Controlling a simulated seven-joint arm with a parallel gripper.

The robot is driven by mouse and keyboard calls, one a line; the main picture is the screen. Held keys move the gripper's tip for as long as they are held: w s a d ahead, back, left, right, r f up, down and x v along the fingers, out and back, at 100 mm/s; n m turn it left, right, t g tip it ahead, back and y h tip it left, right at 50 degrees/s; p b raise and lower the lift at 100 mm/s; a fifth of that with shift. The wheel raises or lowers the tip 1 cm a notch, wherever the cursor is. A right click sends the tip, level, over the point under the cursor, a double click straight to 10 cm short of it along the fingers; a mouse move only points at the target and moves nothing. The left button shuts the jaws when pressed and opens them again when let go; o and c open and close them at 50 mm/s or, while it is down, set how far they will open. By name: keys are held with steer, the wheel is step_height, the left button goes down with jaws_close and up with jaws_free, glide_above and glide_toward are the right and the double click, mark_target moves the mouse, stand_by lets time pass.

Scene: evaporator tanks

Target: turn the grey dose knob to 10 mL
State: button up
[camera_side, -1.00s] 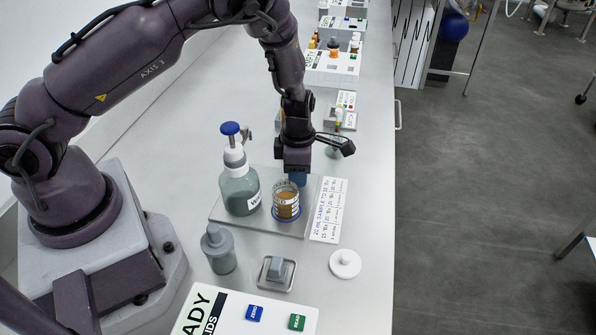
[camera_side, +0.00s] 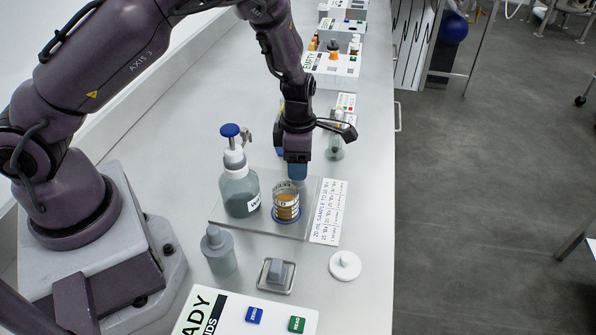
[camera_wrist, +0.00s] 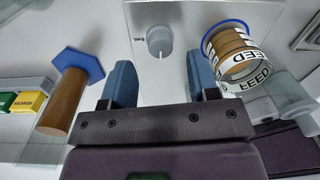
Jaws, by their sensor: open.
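The grey dose knob (camera_wrist: 160,42) shows in the wrist view on a pale flat panel (camera_wrist: 190,16), with a small dark marking to its left that is too small to read. My gripper (camera_wrist: 160,70) is open, its two blue fingers on either side of the line to the knob. The knob appears beyond the fingertips, and I see no contact. In the side view, my gripper (camera_side: 297,173) is behind the brown FEED jar (camera_side: 286,207), and I cannot make out the knob there.
The FEED jar stands close to the right finger in the wrist view (camera_wrist: 232,52). A brown cylinder with a blue hexagonal end (camera_wrist: 68,100) is at left. A pump bottle (camera_side: 240,190) and a written card (camera_side: 329,210) flank the gripper in the side view.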

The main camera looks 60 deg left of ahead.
step_height(320, 180, up, 9)
steer(key=shift+r, duration=0.15)
steer(key=shift+a, duration=0.1)
steer(key=s+d+r+m+t, duration=0.2)
steer(key=s+r+m+t, duration=0.3)
steer(key=s+r+m, duration=1.4)
steer(key=r+m, duration=0.1)
steer(key=m, duration=0.9)
steer(key=shift+s+r+t, duration=0.3)
steer(key=shift+t, duration=0.1)
